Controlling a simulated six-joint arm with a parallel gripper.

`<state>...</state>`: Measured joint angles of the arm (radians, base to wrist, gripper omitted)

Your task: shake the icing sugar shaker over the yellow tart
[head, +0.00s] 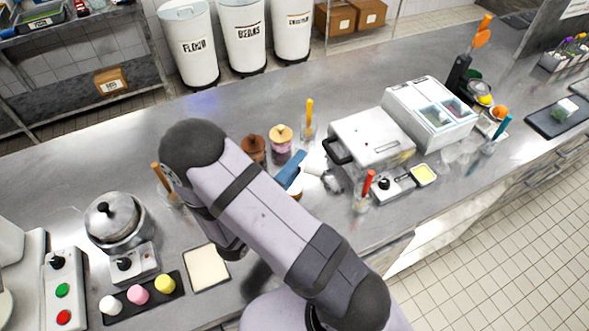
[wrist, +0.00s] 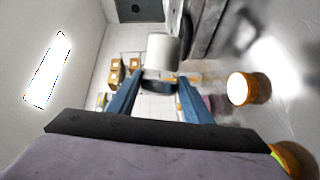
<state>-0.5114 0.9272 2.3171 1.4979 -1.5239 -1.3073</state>
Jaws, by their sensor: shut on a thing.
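The yellow tart (head: 165,284) sits at the right end of a dark tray (head: 147,304) at the lower left of the head view, beside the pink and white ones. My gripper (head: 293,172), with blue fingers, is far to the right of the tart and higher in the picture, partly hidden by my arm. In the wrist view my gripper (wrist: 160,98) is shut on a pale grey cylinder with a dark end, the shaker (wrist: 163,52). In the head view a pale part of the shaker (head: 314,170) shows beside the fingers. The tart is not in the wrist view.
Two lidded jars (head: 281,140) stand just behind my gripper. A white press machine (head: 370,140) is close on its right. A pot (head: 112,218) and a cream square board (head: 206,268) flank the tart tray. Cups with coloured handles stand around; the back counter is clear.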

